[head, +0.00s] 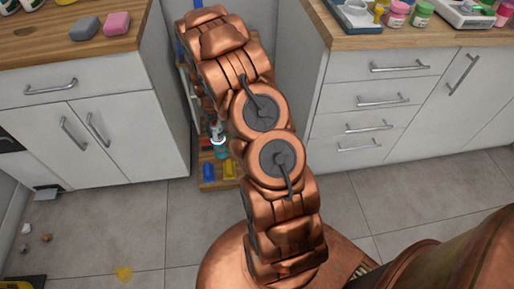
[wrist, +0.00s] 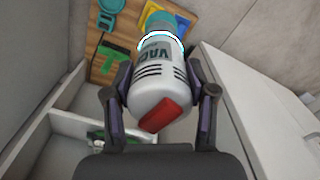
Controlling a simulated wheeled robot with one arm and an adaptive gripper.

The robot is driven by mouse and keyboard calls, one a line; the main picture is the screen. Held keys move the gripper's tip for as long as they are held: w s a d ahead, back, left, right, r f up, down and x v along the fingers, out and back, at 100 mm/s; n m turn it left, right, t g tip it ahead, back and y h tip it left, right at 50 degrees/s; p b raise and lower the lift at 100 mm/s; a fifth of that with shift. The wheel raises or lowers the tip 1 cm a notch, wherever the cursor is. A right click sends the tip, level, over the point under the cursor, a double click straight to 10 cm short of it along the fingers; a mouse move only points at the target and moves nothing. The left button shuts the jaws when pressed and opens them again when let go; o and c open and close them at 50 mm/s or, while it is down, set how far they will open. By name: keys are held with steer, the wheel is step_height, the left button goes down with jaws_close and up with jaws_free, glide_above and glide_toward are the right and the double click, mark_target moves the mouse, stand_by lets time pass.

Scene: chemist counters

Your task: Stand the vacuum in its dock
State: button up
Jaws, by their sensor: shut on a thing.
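The vacuum (wrist: 158,82) has a white-grey body with dark slots, a red end and a teal nose with a glowing ring. In the wrist view my gripper (wrist: 157,92) has a finger on each side of its body and is shut on it. The vacuum is tilted, its teal nose pointing away from me toward a wooden board (wrist: 185,8). In the head view a small part of the vacuum (head: 217,131) shows left of my arm, in the gap between the counters. I cannot tell which fitting is the dock; the nose hides part of the board.
The wooden board (head: 207,186) carries blue and yellow pieces. A green piece (wrist: 112,58) is near the vacuum. A white divided tray or shelf (wrist: 60,122) lies below left. Cabinets (head: 88,120) and drawers (head: 375,95) flank the narrow gap. Small litter lies on the left floor.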

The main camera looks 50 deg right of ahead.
steer(key=s+d+f+b, duration=0.2)
steer(key=d+f+b, duration=0.6)
steer(key=f, duration=0.4)
steer(key=s+d+f+m+b, duration=0.1)
steer(key=s+d+f+b, duration=0.2)
steer(key=d+f+b, duration=0.5)
step_height(320, 180, down, 5)
steer(key=shift+s+d+r+m+b, duration=0.2)
steer(key=shift+m+b, duration=0.1)
steer(key=shift+b, duration=0.35)
steer(key=shift+p, duration=0.55)
stand_by(0.5)
steer(key=shift+f, duration=0.5)
stand_by(0.7)
steer(key=o, duration=0.9)
steer(key=shift+f, duration=0.1)
steer(key=shift+r+p, duration=2.05)
steer(key=shift+r, duration=3.5)
